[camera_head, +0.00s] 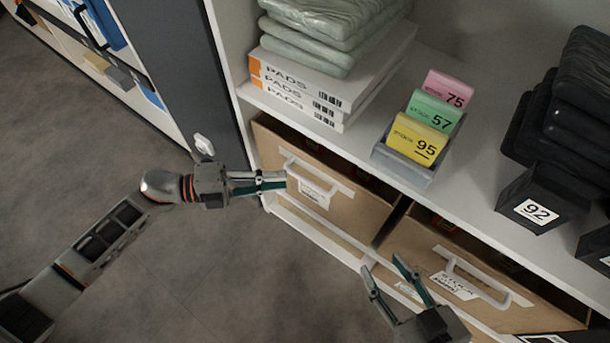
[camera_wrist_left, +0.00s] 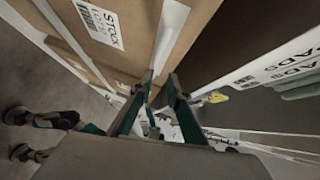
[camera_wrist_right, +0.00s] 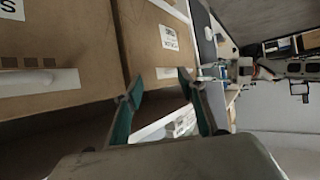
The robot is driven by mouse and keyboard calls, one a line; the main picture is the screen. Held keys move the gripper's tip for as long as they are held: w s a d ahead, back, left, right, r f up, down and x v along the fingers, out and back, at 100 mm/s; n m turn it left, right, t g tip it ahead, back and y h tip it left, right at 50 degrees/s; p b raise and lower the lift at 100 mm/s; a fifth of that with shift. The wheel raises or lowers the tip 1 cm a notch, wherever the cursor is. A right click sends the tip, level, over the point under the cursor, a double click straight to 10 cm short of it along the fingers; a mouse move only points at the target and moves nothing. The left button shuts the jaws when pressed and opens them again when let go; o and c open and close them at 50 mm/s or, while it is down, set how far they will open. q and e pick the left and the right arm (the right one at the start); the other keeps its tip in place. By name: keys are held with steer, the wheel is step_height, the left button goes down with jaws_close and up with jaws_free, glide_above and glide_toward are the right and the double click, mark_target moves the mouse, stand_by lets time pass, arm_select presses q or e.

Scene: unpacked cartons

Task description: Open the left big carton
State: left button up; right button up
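The left big carton (camera_head: 355,205) is a brown box on the low shelf, with a white handle (camera_head: 312,172) and a label on its front. Its top edge stands below the upper shelf, with a dark gap behind. My left gripper (camera_head: 286,181) is at the left end of this handle, its fingers close together. In the left wrist view the white handle (camera_wrist_left: 170,35) runs down to between the fingertips (camera_wrist_left: 160,80); the exact contact is partly hidden. My right gripper (camera_head: 381,263) is open and empty in front of the right carton (camera_head: 415,245), left of its handle (camera_head: 470,278).
The white upper shelf (camera_head: 460,190) overhangs the cartons. It holds PADS boxes (camera_head: 300,90) with folded green packs, a grey holder (camera_head: 405,165) with coloured cards, and black items with a box marked 92 (camera_head: 540,205). The grey floor (camera_head: 190,260) in front is clear.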

mark_target(306, 180)
arm_select(q)
steer(key=shift+g, duration=0.3)
steer(key=shift+w+d+f+b, duration=0.2)
steer(key=shift+d+f, duration=0.1)
steer(key=shift+d, duration=0.9)
steer(key=shift+w+d+f+b, duration=0.15)
steer(key=shift+d+f, duration=0.2)
steer(key=shift+d, duration=0.9)
steer(key=shift+w+d+f+b, duration=0.1)
steer(key=shift+w+d+f, duration=0.15)
steer(key=shift+d, duration=0.95)
steer(key=shift+s, duration=0.1)
jaws_close()
